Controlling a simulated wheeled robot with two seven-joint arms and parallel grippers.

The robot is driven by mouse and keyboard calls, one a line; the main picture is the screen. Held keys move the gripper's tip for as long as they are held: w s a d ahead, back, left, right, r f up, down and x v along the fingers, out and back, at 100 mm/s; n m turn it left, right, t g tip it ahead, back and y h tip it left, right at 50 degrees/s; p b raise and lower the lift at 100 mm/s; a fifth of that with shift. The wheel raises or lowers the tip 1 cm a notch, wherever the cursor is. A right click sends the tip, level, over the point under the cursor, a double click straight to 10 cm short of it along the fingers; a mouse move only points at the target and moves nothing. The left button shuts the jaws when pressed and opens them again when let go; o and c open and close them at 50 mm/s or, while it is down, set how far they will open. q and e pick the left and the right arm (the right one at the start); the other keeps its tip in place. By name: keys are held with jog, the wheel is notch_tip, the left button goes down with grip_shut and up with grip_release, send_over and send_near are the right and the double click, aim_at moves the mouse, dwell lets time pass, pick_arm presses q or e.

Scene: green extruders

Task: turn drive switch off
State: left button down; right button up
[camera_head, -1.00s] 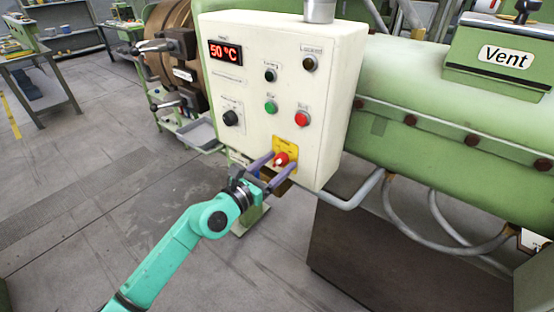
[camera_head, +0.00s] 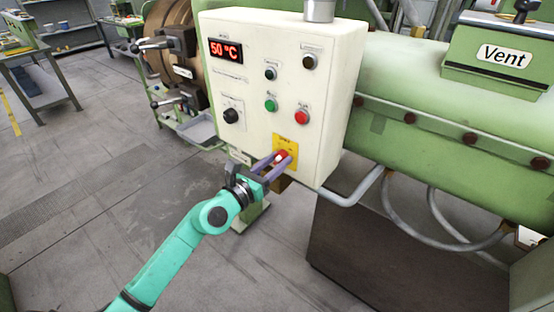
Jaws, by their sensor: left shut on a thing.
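The drive switch (camera_head: 281,156) is a red rotary knob on a yellow plate (camera_head: 291,146), low on the white control box (camera_head: 325,90). My left gripper (camera_head: 277,161) reaches up to it from the lower left. Its two purple fingers are closed on the red knob, one on each side, and partly cover it. The knob's exact angle is hard to read. My right gripper is not in view.
The box also carries a red button (camera_head: 302,117), a green button (camera_head: 270,105), a black knob (camera_head: 231,116) and a display (camera_head: 226,50) reading 50 °C. A grey pipe (camera_head: 352,194) runs below its right corner. Open floor lies at the left.

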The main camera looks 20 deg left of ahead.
pick_arm(q)
jog(key=n+p, duration=0.2)
jog(key=n, duration=0.4)
jog(key=shift+r+p, duration=0.1)
jog(key=shift+p, duration=0.2)
jog(key=n+p, duration=0.1)
jog(key=n, duration=0.2)
jog(key=shift+n, duration=0.3)
jog(key=shift+n+p, duration=0.45)
jog(key=shift+n, duration=0.95)
jog(key=shift+c, duration=2.2)
grip_release()
jog(key=shift+s, duration=0.1)
